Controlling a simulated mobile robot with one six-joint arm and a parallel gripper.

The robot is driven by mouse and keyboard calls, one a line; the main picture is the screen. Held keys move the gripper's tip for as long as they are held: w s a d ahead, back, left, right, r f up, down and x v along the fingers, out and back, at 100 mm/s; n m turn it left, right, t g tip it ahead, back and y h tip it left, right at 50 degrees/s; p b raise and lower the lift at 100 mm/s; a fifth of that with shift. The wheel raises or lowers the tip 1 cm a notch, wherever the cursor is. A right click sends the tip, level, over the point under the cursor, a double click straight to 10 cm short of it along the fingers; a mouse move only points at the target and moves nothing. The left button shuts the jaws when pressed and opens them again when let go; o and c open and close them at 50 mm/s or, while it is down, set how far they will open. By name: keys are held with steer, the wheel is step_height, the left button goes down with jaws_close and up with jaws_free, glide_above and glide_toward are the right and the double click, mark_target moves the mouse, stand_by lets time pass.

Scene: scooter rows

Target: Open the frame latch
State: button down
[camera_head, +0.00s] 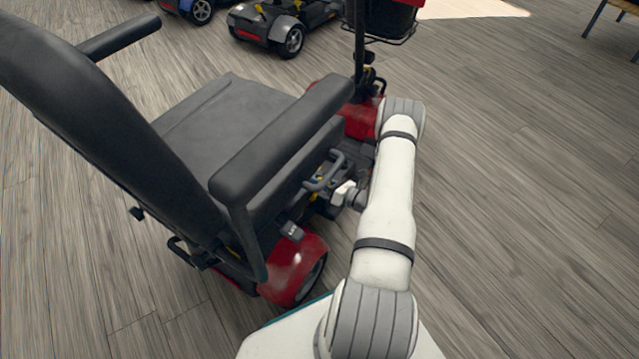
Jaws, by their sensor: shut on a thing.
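A dark grey looped handle, which I take to be the frame latch (334,163), sits low beside the seat, under the right armrest. My gripper (318,186) reaches in from the right at that handle and is shut on it. The fingers are small and dark here, so the exact grip is hard to see. Part of the frame below the seat is hidden by the armrest and my arm.
The armrest (283,140) lies just above and left of my gripper. A red rear fender (296,268) is below it. The tiller with a black basket (391,18) rises ahead. Other scooters (282,25) stand at the back.

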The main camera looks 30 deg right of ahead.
steer(key=shift+d+f+m, duration=0.2)
steer(key=shift+d+m, duration=0.1)
steer(key=shift+m, duration=0.1)
steer(key=c, duration=1.5)
jaws_free()
steer(key=shift+o, duration=0.5)
steer(key=p+v, duration=0.2)
steer(key=v, duration=0.5)
steer(key=shift+s+d, duration=0.15)
steer(key=shift+s, duration=0.2)
